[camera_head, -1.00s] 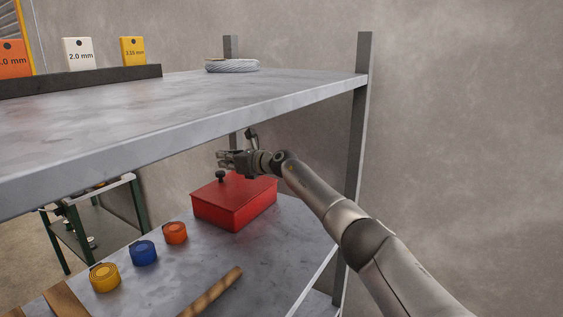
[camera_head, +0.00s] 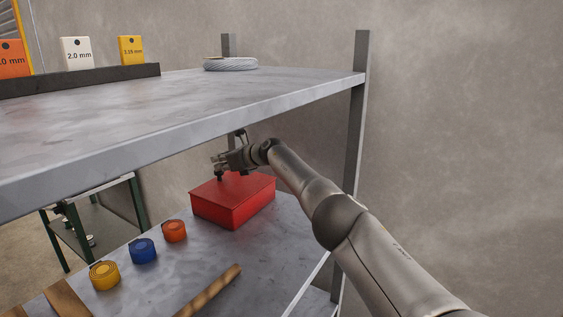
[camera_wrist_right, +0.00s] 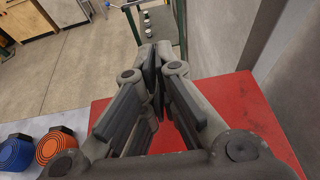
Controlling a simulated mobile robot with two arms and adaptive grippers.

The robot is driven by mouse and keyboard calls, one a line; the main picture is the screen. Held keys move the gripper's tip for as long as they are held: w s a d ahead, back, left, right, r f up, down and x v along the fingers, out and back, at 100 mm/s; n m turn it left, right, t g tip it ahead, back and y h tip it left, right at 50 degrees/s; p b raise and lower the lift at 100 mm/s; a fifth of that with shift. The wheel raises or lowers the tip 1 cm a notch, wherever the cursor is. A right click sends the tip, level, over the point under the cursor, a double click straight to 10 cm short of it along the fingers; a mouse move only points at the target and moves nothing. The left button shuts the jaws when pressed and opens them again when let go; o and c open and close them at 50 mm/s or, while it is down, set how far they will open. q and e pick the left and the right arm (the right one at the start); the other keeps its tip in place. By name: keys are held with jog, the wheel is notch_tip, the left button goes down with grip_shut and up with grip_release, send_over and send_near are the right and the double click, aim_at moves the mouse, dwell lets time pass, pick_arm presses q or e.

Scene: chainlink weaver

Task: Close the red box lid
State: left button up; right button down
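The red box (camera_head: 232,212) stands on the lower shelf, and its flat red lid (camera_head: 250,186) lies across the top. I see no clear gap between lid and box from here. My left gripper is not in view.
The upper shelf (camera_head: 130,122) overhangs close above my right arm, and a shelf post (camera_head: 355,130) stands to the right. Orange (camera_head: 174,231), blue (camera_head: 143,251) and yellow (camera_head: 104,275) rolls and a brown rod (camera_head: 212,292) lie on the lower shelf.

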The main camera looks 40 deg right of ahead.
jog(key=shift+s+d+f, duration=0.1)
jog(key=shift+s+f, duration=0.15)
jog(key=shift+f, duration=0.35)
jog(key=shift+s+r, duration=0.1)
jog(key=shift+r, duration=0.05)
jog(key=shift+s+d+r, duration=0.1)
jog(key=shift+s+d, duration=0.15)
jog(key=shift+s, duration=0.45)
jog(key=r+v, duration=0.1)
jog(key=v, duration=0.9)
jog(key=shift+r, duration=0.2)
jog(key=shift+w, duration=0.15)
